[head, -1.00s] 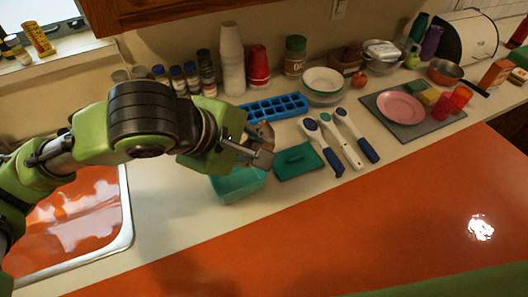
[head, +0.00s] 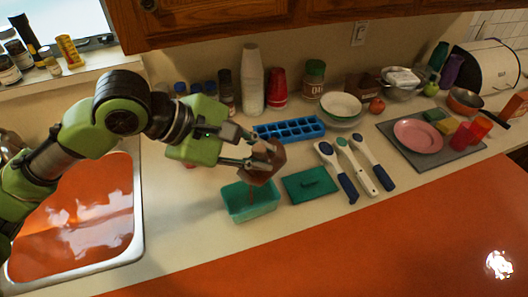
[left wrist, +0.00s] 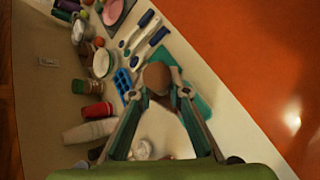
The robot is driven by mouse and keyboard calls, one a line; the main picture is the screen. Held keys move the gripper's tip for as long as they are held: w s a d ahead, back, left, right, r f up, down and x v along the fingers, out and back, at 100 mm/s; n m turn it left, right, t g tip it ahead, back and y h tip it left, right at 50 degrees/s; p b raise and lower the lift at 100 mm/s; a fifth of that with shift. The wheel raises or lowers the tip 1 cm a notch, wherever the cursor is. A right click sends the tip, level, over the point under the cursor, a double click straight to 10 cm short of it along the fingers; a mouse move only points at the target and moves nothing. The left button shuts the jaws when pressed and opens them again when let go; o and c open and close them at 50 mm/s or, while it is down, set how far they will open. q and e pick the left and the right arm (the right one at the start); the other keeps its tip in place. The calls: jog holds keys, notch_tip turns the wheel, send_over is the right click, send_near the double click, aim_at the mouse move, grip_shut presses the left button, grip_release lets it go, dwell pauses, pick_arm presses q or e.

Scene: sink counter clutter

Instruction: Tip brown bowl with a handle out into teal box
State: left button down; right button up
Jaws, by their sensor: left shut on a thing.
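The brown bowl (head: 264,165) is held in the air by my left gripper (head: 250,160), whose fingers are shut on it. The bowl is tilted over the teal box (head: 236,209), an open container on the counter beside the sink. A thin brown strip shows below the bowl, over the box; I cannot tell whether it is the handle or something falling. In the left wrist view the brown bowl (left wrist: 157,77) sits between the fingertips, and its inside is hidden. My right gripper is not in view.
A teal lid (head: 308,185) lies right of the box, with several long-handled utensils (head: 357,168) beyond it. A blue ice tray (head: 288,129) and stacked cups (head: 251,80) stand behind. The sink (head: 75,225) is at left. The counter in front of the box is clear.

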pick_arm(q)
jog(key=shift+w+a+r+n+g+h+p, duration=0.2)
jog(key=shift+w+a+h+p, duration=0.25)
jog(key=shift+p, duration=0.35)
jog(key=shift+w+a+r+n+g+h+p, duration=0.15)
jog(key=shift+w+a+n+g+h+p, duration=0.1)
jog(key=shift+w+a+p, duration=0.4)
jog(key=shift+w+a+h+p, duration=0.3)
jog(key=shift+a+p, duration=0.05)
jog(key=shift+p, duration=0.25)
jog(key=shift+w+a+f+n+g, duration=0.15)
jog(key=shift+w+a+n+g, duration=0.1)
jog(key=shift+a, duration=0.05)
